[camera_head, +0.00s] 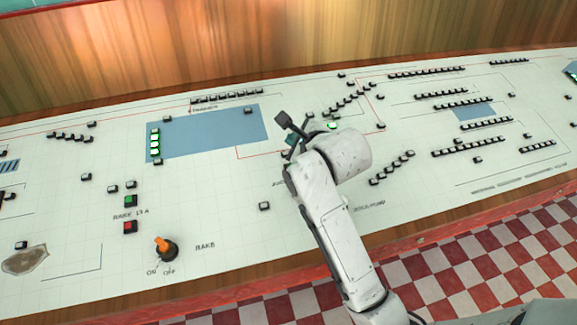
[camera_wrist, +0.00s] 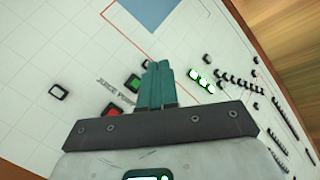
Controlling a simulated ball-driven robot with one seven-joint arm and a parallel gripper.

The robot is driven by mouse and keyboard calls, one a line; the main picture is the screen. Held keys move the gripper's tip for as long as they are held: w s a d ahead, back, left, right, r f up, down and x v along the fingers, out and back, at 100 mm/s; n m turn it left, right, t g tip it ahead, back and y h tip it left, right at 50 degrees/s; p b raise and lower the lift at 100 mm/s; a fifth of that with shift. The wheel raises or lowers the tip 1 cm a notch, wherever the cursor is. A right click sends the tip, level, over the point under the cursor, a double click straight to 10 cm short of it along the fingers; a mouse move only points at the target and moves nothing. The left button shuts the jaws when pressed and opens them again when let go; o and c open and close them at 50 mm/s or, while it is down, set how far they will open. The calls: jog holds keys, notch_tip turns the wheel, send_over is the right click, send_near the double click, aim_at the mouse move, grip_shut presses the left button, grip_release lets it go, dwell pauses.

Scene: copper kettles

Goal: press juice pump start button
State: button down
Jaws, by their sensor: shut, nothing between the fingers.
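The juice pump's green button (camera_wrist: 134,83) shows in the wrist view, just left of my fingers and partly covered by them. A red button (camera_wrist: 112,110) sits below it, partly hidden by my gripper's dark mount. The label beside them appears to read juice pump. My gripper (camera_wrist: 160,64) is shut and empty, its teal fingers pointing at the panel close to the green button. I cannot tell whether they touch the panel. In the head view my gripper (camera_head: 291,153) is over the middle of the panel, and my arm hides the juice pump buttons.
The white control panel (camera_head: 70,222) carries several small black-framed buttons. A green button (camera_head: 131,200), a red button (camera_head: 130,227) and an orange knob (camera_head: 164,246) are at the left. Lit indicators (camera_wrist: 201,79) are right of my fingers. A wooden wall (camera_head: 250,45) rises behind.

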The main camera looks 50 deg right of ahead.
jog(key=f+b, duration=0.4)
jog(key=w+f+b, duration=0.1)
jog(key=f+b, duration=0.1)
jog(key=shift+d+f, duration=0.3)
jog(key=shift+d, duration=0.05)
jog(key=shift+w+d+f+b, duration=0.1)
jog(key=shift+f+b, duration=0.25)
jog(key=shift+f, duration=0.15)
jog(key=shift+w+d+f+b, duration=0.1)
jog(key=shift+f+b, duration=0.2)
jog(key=shift+f, duration=0.15)
dwell(1.0)
jog(key=shift+f, duration=0.4)
jog(key=shift+w+f+b, duration=0.1)
jog(key=shift+f+b, duration=0.25)
dwell(0.5)
dwell(0.3)
jog(key=shift+r+p, duration=0.8)
jog(key=shift+r, duration=0.1)
